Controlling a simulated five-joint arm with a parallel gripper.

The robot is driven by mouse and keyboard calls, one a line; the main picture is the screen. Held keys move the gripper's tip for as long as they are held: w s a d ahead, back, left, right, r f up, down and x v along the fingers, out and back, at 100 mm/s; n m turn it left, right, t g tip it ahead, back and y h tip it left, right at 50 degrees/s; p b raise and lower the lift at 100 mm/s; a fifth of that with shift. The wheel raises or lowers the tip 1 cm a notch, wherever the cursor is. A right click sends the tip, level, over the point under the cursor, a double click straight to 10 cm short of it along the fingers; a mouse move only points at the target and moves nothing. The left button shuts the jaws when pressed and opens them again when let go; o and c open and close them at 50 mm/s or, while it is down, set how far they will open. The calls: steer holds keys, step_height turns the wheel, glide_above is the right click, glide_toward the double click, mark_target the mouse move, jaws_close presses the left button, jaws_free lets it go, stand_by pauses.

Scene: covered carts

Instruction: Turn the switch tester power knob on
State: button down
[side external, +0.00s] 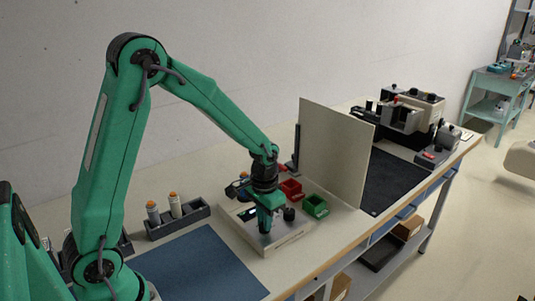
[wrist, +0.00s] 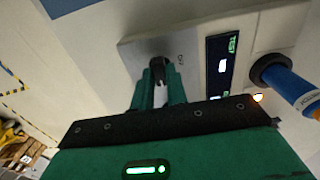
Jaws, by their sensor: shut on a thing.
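The switch tester (side external: 287,242) is a low pale box on the bench beneath my gripper (side external: 265,226) in the side external view. In the wrist view its pale panel (wrist: 194,62) carries a dark display (wrist: 220,68) with lit marks and the word TEST. A dark knob (wrist: 158,61) sits on the panel left of the display. My green gripper fingers (wrist: 156,84) are shut on this knob, one on each side. The fingers hide part of the knob, and I cannot tell its turned position. In the side external view the knob is hidden by my gripper.
A blue handle with an orange band (wrist: 290,84) stands close right of the display. Red (side external: 291,189) and green (side external: 315,205) bins sit behind the tester, before an upright pale panel (side external: 334,150). The blue mat (side external: 200,265) is clear.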

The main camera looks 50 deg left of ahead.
steer(key=shift+r, duration=0.1)
steer(key=c, duration=1.4)
jaws_free()
step_height(320, 180, up, 7)
steer(key=shift+r, duration=0.35)
steer(key=shift+r, duration=0.15)
